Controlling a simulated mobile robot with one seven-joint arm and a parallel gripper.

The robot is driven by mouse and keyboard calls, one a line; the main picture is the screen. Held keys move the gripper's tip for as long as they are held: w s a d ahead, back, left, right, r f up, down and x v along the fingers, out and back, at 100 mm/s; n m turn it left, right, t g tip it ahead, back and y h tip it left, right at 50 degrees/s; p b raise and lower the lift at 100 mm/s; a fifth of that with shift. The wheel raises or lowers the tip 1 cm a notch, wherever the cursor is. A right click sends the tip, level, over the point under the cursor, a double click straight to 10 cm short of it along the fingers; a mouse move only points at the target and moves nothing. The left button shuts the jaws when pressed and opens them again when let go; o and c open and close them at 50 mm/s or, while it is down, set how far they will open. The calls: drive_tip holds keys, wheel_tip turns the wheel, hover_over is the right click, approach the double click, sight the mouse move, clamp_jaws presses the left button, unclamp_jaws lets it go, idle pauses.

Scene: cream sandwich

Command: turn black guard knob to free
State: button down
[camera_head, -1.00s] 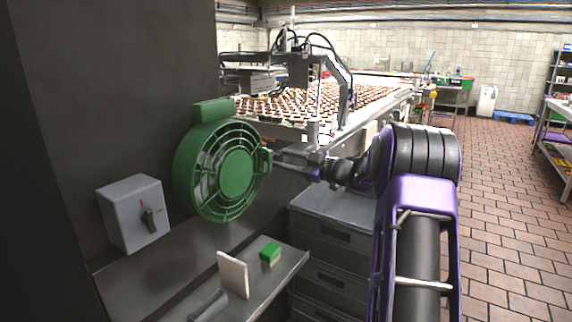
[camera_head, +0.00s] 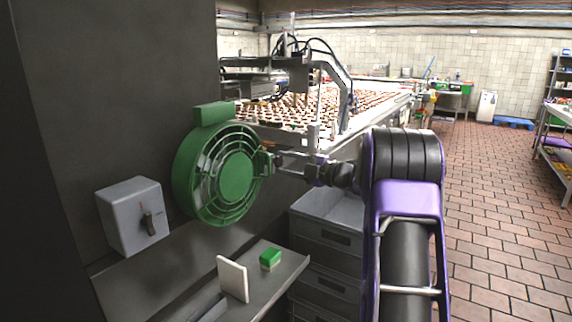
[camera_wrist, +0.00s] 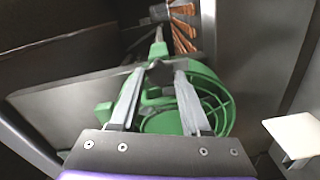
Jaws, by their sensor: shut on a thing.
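A green fan (camera_head: 216,172) with a round ring-barred guard hangs by the dark wall at left centre. My gripper (camera_head: 274,160) is at the guard's right edge, by a green bracket (camera_head: 262,163). In the wrist view my gripper (camera_wrist: 160,78) has its two fingers converging on a small dark piece, the black guard knob (camera_wrist: 160,72), in front of the green guard (camera_wrist: 213,90). The fingers are shut on it and cover much of it. The knob's marking and exact angle cannot be made out.
A grey switch box (camera_head: 125,215) with a black handle is on the wall at left. A shelf (camera_head: 276,284) below the fan holds a white plate-like piece (camera_head: 233,279) and a green-topped block (camera_head: 270,257).

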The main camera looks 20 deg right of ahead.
drive_tip(key=shift+n, duration=0.3)
drive_tip(key=c, duration=0.7)
unclamp_jaws()
drive_tip(key=shift+o, duration=0.2)
drive_tip(key=v, duration=1.7)
drive_tip(key=shift+s+d+p, duration=0.15)
drive_tip(key=shift+s+p, duration=0.05)
drive_tip(key=shift+p, duration=0.1)
